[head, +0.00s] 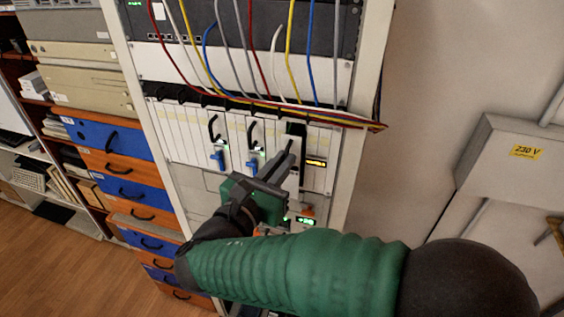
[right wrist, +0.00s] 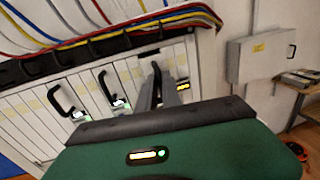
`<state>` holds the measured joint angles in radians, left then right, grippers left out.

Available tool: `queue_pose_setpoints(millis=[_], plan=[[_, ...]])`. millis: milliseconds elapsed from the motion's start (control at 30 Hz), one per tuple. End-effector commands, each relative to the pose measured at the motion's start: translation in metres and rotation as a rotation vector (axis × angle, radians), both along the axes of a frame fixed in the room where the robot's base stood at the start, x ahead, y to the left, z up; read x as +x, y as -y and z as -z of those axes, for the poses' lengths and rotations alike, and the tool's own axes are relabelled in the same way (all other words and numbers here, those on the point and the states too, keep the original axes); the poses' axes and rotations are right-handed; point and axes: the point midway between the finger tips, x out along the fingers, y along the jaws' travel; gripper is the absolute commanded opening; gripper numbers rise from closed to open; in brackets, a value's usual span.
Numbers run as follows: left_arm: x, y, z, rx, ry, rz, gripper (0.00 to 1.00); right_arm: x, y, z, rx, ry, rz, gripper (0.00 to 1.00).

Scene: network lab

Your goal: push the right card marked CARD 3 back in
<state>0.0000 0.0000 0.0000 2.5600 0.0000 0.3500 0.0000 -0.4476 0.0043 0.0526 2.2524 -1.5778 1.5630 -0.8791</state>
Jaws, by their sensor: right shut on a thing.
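The rack's row of white cards has a few with black loop handles. The third of these, which I take to be CARD 3 (head: 293,180), is partly hidden behind my right gripper (head: 286,160), and its marking is not readable. A dark opening shows above it, and its white face seems to stand out from the row. In the right wrist view, the two grey fingers of my right gripper (right wrist: 159,86) are close together at this card, shut on what looks like its handle, which they mostly cover. My left gripper is not in view.
Two other handled cards (head: 214,140) with blue plugs sit to the left. Red, yellow, blue and white cables (head: 265,98) hang just above the cards. A grey 230 V box (head: 512,160) is on the wall at right. Blue and orange drawers (head: 125,185) stand at left.

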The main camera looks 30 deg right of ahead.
Motion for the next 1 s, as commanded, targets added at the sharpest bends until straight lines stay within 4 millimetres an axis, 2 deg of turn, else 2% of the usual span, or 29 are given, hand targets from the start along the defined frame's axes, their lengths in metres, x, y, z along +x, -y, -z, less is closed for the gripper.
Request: queue_pose_setpoints(millis=[800,1000], plan=[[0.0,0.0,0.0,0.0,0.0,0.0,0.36,0.001,0.0,0.0,0.001,0.0,-0.001,0.0],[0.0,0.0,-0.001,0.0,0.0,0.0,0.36,0.013,0.015,0.0,0.001,0.002,0.003,0.0]])
